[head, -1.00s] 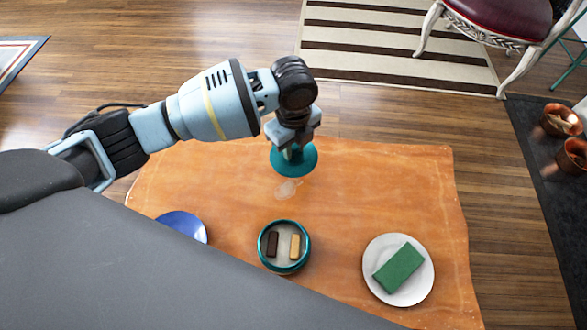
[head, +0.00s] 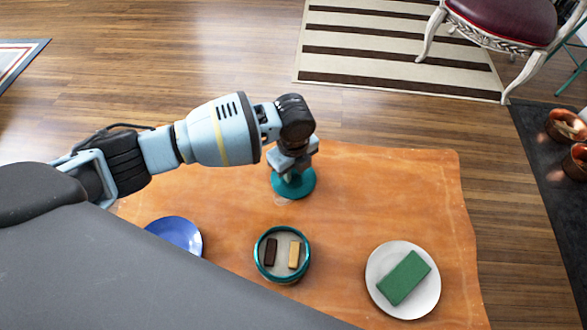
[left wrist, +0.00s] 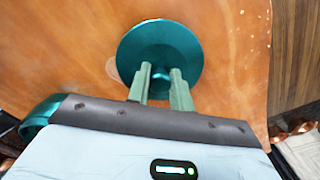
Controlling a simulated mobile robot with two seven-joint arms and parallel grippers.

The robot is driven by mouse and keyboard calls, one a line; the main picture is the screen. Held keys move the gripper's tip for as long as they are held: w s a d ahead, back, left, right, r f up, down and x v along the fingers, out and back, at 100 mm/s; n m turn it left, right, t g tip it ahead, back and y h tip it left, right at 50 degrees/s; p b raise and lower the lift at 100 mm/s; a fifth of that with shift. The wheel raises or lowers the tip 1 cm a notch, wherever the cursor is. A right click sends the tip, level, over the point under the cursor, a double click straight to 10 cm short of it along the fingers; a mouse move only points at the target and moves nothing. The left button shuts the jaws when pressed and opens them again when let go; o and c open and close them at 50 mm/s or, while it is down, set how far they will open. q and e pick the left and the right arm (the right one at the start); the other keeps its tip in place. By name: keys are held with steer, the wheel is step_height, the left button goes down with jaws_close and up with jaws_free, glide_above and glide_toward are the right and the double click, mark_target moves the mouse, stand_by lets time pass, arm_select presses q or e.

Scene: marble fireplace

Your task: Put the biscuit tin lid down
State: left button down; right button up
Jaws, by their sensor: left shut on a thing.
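The teal biscuit tin lid (head: 303,190) is a round disc under my left gripper (head: 289,176), which is shut on it. In the left wrist view the lid (left wrist: 160,38) shows as a flat circle over the orange cloth, with the fingertips (left wrist: 161,78) at its middle. I cannot tell whether the lid touches the cloth. The open biscuit tin (head: 258,262) stands nearer me, teal-rimmed, with a dark biscuit (head: 271,252) and a pale biscuit (head: 294,254) inside. My right gripper is not in view.
The orange cloth (head: 400,190) lies under everything. A blue plate (head: 175,233) is left of the tin, partly hidden by my body. A white plate (head: 376,285) with a green block (head: 404,278) is on the right. The cloth right of the lid is clear.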

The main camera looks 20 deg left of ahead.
arm_select(q)
steer(key=shift+f, duration=0.1)
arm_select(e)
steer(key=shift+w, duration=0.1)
arm_select(q)
steer(key=c, duration=1.2)
jaws_free()
steer(key=shift+c, duration=0.2)
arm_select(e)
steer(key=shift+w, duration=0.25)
arm_select(q)
step_height(320, 180, up, 12)
steer(key=p, duration=0.3)
steer(key=shift+p, duration=0.35)
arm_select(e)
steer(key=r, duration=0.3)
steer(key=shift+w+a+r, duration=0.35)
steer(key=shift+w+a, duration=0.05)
arm_select(q)
steer(key=shift+r, duration=0.25)
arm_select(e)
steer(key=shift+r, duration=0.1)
